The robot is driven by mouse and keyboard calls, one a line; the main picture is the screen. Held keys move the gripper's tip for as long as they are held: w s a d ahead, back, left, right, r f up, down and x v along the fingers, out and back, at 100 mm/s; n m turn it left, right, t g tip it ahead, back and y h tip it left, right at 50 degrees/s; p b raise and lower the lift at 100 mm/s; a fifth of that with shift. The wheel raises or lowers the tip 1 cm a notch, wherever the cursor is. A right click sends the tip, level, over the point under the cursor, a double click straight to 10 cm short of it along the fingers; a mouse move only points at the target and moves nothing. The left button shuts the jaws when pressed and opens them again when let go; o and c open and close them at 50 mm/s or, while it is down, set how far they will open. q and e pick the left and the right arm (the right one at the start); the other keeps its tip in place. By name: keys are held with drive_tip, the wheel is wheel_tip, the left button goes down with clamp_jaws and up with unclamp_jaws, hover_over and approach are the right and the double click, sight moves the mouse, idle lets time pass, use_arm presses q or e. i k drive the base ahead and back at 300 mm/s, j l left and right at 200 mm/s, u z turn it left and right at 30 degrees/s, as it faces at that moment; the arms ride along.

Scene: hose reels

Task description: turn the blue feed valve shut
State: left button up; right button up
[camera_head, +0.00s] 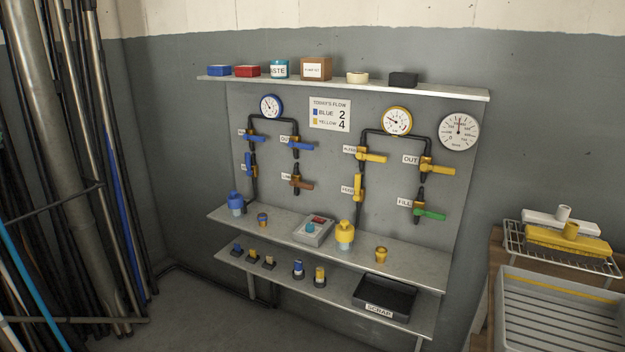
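On the grey wall panel, the blue-handled valves sit on the left dark pipe loop under a blue-rimmed gauge (271,106). One blue handle (248,163) at the lower left stands upright, along its pipe; its label is partly hidden and too small to read. It sits where the yellow side has its upright handle (358,187) labelled FEED. An upper left blue handle (256,136) and a blue handle by the OUT label (301,146) lie sideways across their pipes. Neither of my grippers is in view.
Other handles are yellow, brown (302,185) and green (429,214). Below them, a shelf holds blue and yellow bottles (345,234) and a grey box (313,231). A black scrap tray (384,296) is lower. Pipes and rods (75,150) crowd the left; a grey bin (560,315) stands right.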

sight(247, 160)
drive_tip(key=i+l+u, duration=0.2)
drive_tip(key=i+u, duration=0.15)
drive_tip(key=i+l+u, duration=0.3)
drive_tip(key=i+l, duration=0.05)
drive_tip(key=i, duration=0.1)
